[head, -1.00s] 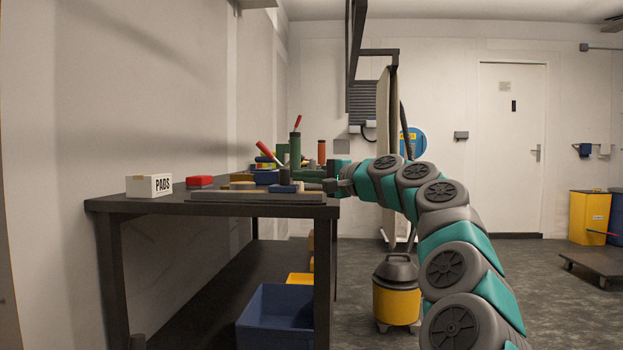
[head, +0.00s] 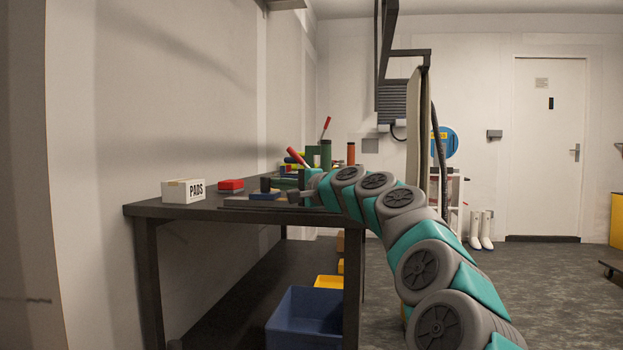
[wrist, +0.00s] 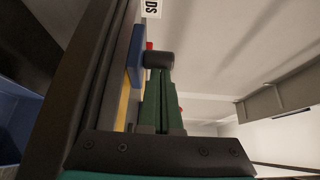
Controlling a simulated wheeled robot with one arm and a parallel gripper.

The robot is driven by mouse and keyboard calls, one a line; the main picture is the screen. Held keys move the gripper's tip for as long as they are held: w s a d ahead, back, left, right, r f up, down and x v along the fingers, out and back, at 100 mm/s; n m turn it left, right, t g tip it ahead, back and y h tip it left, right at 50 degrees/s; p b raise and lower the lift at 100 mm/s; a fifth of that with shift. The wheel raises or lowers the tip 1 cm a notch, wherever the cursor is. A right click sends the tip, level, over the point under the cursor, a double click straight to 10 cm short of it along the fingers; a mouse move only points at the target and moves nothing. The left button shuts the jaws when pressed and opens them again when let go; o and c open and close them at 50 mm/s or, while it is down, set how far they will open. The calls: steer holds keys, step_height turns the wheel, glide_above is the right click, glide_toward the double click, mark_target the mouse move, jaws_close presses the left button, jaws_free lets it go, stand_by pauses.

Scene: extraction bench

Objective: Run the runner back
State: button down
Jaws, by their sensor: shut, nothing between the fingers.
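The runner appears to be a low blue block (head: 265,196) with an upright dark knob (head: 266,184). It sits on a long grey rail (head: 232,203) along the front of the bench. My gripper (head: 294,196) is just right of the blue block, low over the rail.
A white PADS box (head: 184,191) and a red block (head: 231,185) stand on the bench (head: 150,209), left of the rail. Green and orange upright items and red-handled tools stand behind my gripper. A blue bin (head: 305,320) is under the bench. Floor on the right is open.

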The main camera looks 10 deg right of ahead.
mark_target(256, 193)
steer(key=a, duration=0.2)
steer(key=w+a+p, duration=0.1)
steer(key=a, duration=0.1)
steer(key=w+a, duration=0.1)
steer(key=a, duration=0.1)
steer(key=shift+w+a, duration=0.1)
steer(key=shift+a, duration=0.2)
steer(key=shift+d, duration=0.35)
steer(key=d, duration=0.2)
steer(key=s+d, duration=0.1)
steer(key=d, duration=0.1)
steer(key=b+v, duration=0.1)
steer(key=v, duration=0.8)
steer(key=shift+s+d, duration=0.1)
steer(key=shift+s, duration=0.05)
